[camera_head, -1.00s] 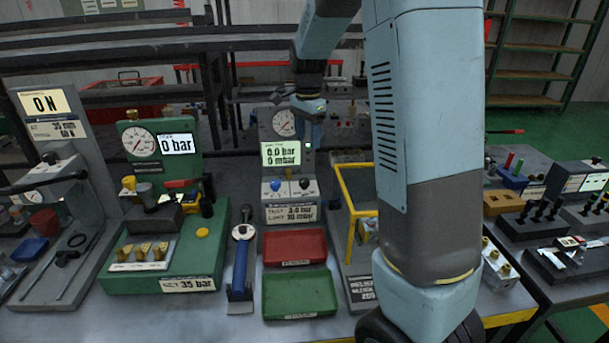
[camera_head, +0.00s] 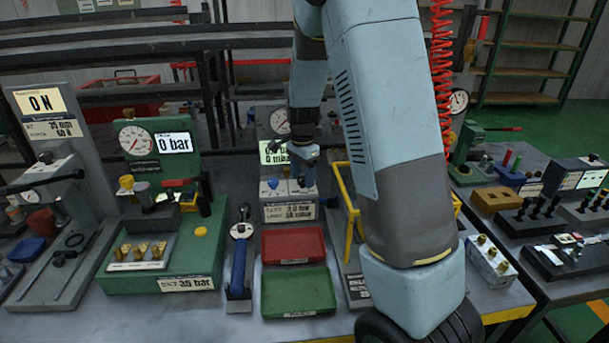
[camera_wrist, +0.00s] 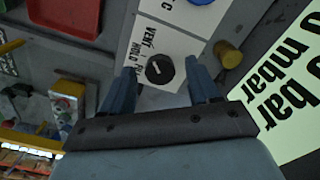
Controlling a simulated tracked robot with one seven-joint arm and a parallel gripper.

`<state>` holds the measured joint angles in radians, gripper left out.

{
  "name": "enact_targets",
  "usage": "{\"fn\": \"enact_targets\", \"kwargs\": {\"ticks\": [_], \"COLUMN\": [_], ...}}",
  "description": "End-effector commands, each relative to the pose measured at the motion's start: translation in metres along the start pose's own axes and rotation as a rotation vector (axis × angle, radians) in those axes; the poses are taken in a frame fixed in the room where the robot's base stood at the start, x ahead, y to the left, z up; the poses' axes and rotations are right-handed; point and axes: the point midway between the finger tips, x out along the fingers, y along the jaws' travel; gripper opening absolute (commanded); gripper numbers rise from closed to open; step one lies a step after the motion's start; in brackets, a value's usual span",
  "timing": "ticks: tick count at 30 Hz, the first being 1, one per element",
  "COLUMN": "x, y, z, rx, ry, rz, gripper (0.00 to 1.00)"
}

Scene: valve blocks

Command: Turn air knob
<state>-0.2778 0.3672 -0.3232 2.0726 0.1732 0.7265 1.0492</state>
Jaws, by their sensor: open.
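The test unit's grey panel (camera_head: 290,213) stands at the back middle of the bench. In the wrist view a black round knob (camera_wrist: 159,69) sits on a white plate marked VENT, HOLD and a partly hidden third word. My gripper (camera_wrist: 160,70) is open, with one finger on each side of this knob; I cannot tell whether they touch it. A blue knob (camera_head: 273,184) is left of the black one in the head view. In the head view my gripper (camera_head: 306,174) hangs in front of the panel and partly covers the display (camera_head: 272,153).
A red tray (camera_head: 293,243) and a green tray (camera_head: 298,292) lie in front of the unit. A yellow frame (camera_head: 351,215) stands to its right, close to my arm. A brass-coloured knob (camera_wrist: 228,54) is beside the right finger in the wrist view.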

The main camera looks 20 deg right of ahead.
Motion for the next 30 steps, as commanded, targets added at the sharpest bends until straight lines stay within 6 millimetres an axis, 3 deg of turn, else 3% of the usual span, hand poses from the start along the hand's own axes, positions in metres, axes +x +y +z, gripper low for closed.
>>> {"fn": "enact_targets", "kwargs": {"ticks": [9, 26, 27, 30], "x": [0.0019, 0.0016, 0.0017, 0.0017], "y": [0.0000, 0.0002, 0.0032, 0.0014], "z": [0.0000, -0.0002, -0.0080, -0.0028], "rx": [0.000, 0.000, 0.005, -0.002], "ry": [0.000, 0.000, 0.000, 0.001], "rz": [0.000, 0.000, 0.001, 0.001], "gripper": [0.60, 0.06, 0.05, 0.05]}}
